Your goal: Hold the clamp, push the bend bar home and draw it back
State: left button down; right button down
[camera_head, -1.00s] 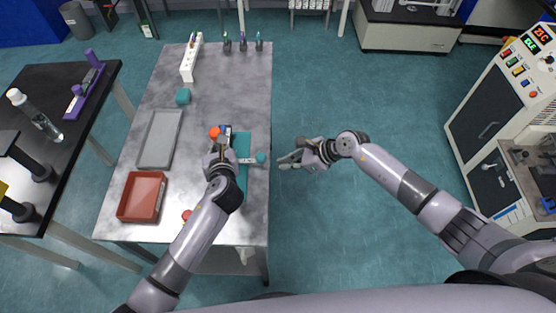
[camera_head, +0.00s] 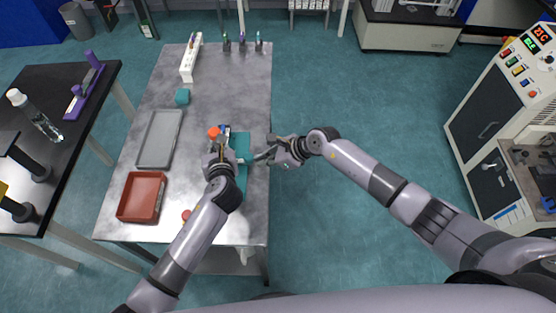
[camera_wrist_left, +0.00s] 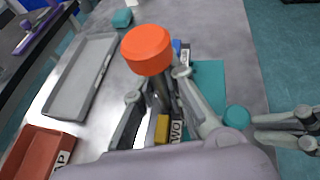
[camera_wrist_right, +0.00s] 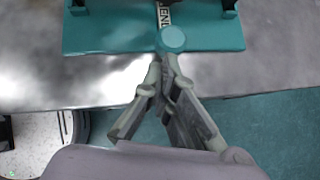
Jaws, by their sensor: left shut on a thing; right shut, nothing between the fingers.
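The clamp's orange knob (camera_head: 213,133) stands upright over the teal fixture (camera_wrist_left: 208,85). It also shows large in the left wrist view (camera_wrist_left: 147,48). My left gripper (camera_wrist_left: 165,100) is shut on the clamp below this knob; the grip itself is partly hidden. The bend bar has a round teal end knob (camera_wrist_right: 172,40) at the fixture's near edge in the right wrist view, with a partly readable label (camera_wrist_right: 164,13) behind it. My right gripper (camera_wrist_right: 163,62) is shut and empty, its fingertips at the knob's outer side; contact is hard to tell. It comes in from the right (camera_head: 262,155).
A grey tray (camera_head: 143,156) and a red bin (camera_head: 123,209) lie left of the fixture. A teal block (camera_head: 182,96), a white rack (camera_head: 188,68) and several small bottles stand farther back. The floor right of the bench is open, up to a machine (camera_head: 490,110).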

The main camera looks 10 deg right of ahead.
jog(key=shift+a+r, duration=0.1)
jog(key=shift+a, duration=0.3)
jog(key=s+d+r, duration=0.4)
jog(key=d+r, duration=0.3)
jog(key=d, duration=0.3)
jog(key=shift+s+d, duration=0.15)
jog(key=shift+d, duration=0.15)
jog(key=shift+a, duration=0.1)
